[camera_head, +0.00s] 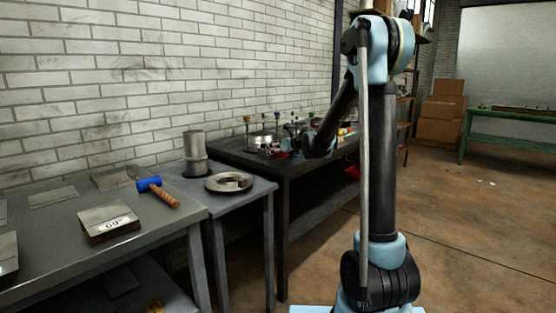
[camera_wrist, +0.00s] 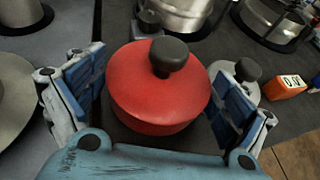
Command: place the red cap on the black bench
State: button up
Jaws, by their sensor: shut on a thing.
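The red cap (camera_wrist: 158,95) is round with a black knob on top and sits between the blue pads of my gripper (camera_wrist: 158,78) in the wrist view. My gripper is shut on it. In the head view my gripper (camera_head: 290,147) is over the far part of the black bench (camera_head: 237,159), and only a small patch of red shows there. The bench's dark top also shows under and beyond the cap in the wrist view (camera_wrist: 117,22). I cannot tell whether the cap touches the bench, as its underside is hidden.
Metal pots (camera_wrist: 182,14), a light round lid with a dark knob (camera_wrist: 246,70) and an orange container (camera_wrist: 288,86) stand close by. A grey table (camera_head: 262,187) with a metal dish (camera_head: 229,183) adjoins the bench. A blue mallet (camera_head: 149,184) lies farther left.

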aim_at(280, 163)
jog(key=shift+f, duration=1.9)
jog(key=o, duration=0.8)
